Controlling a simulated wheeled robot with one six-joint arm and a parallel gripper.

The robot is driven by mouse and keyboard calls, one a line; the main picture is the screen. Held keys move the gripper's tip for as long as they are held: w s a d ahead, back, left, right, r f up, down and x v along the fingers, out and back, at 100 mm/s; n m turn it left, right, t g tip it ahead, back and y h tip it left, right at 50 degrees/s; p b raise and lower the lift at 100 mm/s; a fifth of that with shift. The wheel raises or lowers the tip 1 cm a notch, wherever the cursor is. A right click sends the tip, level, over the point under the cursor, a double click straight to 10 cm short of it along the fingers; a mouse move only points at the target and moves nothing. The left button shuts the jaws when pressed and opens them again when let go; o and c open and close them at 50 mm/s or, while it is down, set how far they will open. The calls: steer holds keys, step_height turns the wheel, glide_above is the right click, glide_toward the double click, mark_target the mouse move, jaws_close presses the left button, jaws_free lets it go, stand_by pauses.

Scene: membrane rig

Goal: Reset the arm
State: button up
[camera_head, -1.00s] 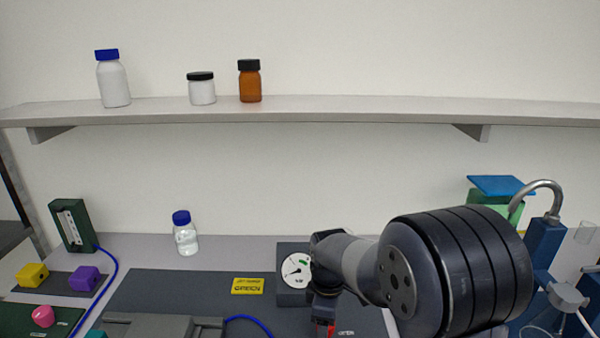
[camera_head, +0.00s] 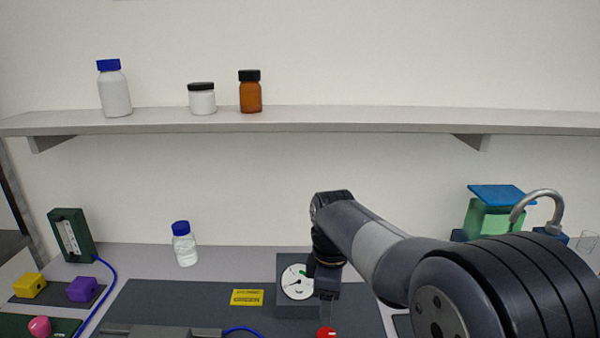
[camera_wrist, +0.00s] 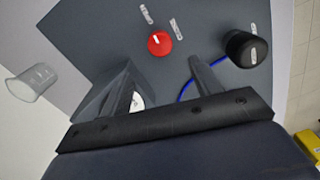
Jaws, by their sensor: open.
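My arm reaches across the lower right of the head view, with the wrist bent down beside a round white dial gauge (camera_head: 297,282). In the wrist view my gripper (camera_wrist: 160,75) has its two dark fingers spread apart with nothing between them. A red knob (camera_wrist: 159,43) lies just beyond the fingertips and apart from them; it also shows at the bottom of the head view (camera_head: 326,333). A black knob (camera_wrist: 241,48) is right of the right finger. The gauge is partly hidden behind the left finger in the wrist view.
A clear beaker (camera_wrist: 32,82) is at the left of the wrist view. A blue-capped bottle (camera_head: 184,244) stands at the back of the bench. A shelf (camera_head: 300,119) with several containers runs above. A green vessel with a blue lid (camera_head: 495,214) is at right.

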mark_target(327, 333)
step_height(327, 333, down, 11)
steer(key=shift+r, duration=0.2)
steer(key=m, duration=0.4)
steer(key=shift+r, duration=0.1)
steer(key=m, duration=0.4)
steer(key=shift+m, duration=0.4)
steer(key=m, duration=0.4)
steer(key=shift+m, duration=0.4)
steer(key=m, duration=0.4)
steer(key=shift+r+m, duration=0.3)
steer(key=shift+r, duration=0.85)
